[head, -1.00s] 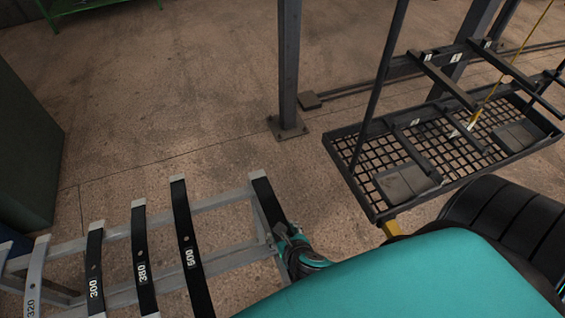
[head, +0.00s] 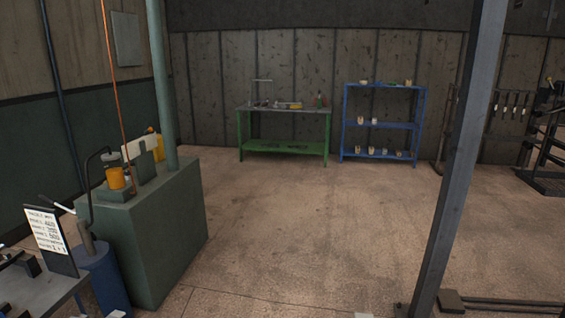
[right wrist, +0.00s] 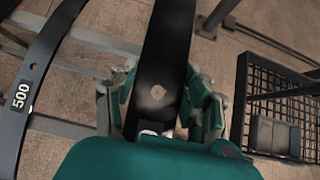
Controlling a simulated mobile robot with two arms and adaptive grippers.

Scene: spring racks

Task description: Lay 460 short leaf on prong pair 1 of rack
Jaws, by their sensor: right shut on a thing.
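In the right wrist view my right gripper (right wrist: 161,100) is shut on a dark flat spring leaf (right wrist: 165,45) with a round hole. The leaf runs up and away between the teal fingers; no number on it can be read here. Another dark leaf (right wrist: 38,75), marked 500, lies to the left. A dark rack with a mesh tray (right wrist: 240,110) shows at the right edge; its prong labels cannot be read. The head view shows neither gripper, the held leaf nor that tray. My left gripper is in neither view.
Pale rails (right wrist: 75,130) lie under the leaves. In the head view, a grey post (head: 462,150) stands right of centre. A green cabinet (head: 150,240) and a card with writing (head: 46,240) are at left. A green bench (head: 285,112) and blue shelf (head: 383,125) stand far back; the middle floor is clear.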

